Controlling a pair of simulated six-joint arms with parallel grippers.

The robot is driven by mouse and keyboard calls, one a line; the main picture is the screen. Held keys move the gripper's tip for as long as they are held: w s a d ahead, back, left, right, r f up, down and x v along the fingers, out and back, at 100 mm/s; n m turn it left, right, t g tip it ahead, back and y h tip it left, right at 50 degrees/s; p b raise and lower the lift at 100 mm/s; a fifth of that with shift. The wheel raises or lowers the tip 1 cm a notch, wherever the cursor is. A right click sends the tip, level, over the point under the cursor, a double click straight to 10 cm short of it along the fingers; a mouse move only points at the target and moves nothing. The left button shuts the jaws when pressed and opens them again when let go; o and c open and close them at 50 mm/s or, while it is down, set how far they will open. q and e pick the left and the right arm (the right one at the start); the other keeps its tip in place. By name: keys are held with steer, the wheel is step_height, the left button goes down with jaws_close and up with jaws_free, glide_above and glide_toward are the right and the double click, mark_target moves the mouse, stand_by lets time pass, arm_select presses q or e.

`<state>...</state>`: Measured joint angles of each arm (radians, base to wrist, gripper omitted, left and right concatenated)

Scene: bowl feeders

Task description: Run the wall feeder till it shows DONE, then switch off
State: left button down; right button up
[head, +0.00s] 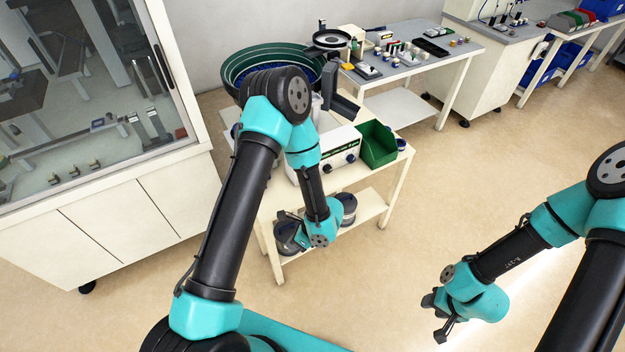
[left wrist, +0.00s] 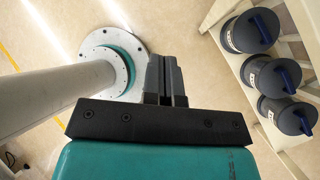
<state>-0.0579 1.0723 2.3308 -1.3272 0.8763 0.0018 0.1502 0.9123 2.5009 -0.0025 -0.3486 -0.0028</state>
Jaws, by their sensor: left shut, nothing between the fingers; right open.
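The bowl feeder (head: 232,68), a dark green stepped bowl with small blue parts inside, stands by the wall in the head view, partly hidden by my left arm. A white control box (head: 343,146) with dark knobs is in front of it; no display text is readable. My left gripper (head: 287,214) is low beside the feeder's stand, well below the box. In the left wrist view, its two fingers (left wrist: 166,75) are together and empty. My right gripper (head: 435,318) is open and empty over bare floor at lower right.
A green bin (head: 377,144) sits on the cream stand (head: 398,166). Lidded dark tubs with blue handles (left wrist: 252,32) fill its lower shelf near my left gripper. A glass-fronted cabinet (head: 100,210) stands left. A table with small parts (head: 470,47) is behind right.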

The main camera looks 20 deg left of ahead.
arm_select(q)
steer(key=w+d+r+m+t+y, duration=0.2)
steer(key=w+d+r+m+t, duration=0.1)
steer(key=w+t, duration=0.3)
steer(key=w+d+r+m+t+y, duration=0.1)
steer(key=w+d+r+m+t, duration=0.3)
steer(key=w, duration=0.5)
steer(key=shift+w+d+m+t+y, duration=0.3)
steer(key=shift+w+m+t+y, duration=0.15)
steer(key=shift+t, duration=0.55)
steer(key=shift+s, duration=0.1)
steer(key=x, duration=1)
steer(key=shift+a+f, duration=0.1)
steer(key=shift+f, duration=0.05)
steer(key=shift+w+a+r, duration=0.6)
steer(key=shift+w+a, duration=0.2)
steer(key=shift+a, duration=0.05)
steer(key=shift+w+a+r, duration=0.25)
steer(key=shift+w+a, duration=0.15)
steer(key=shift+a, duration=0.05)
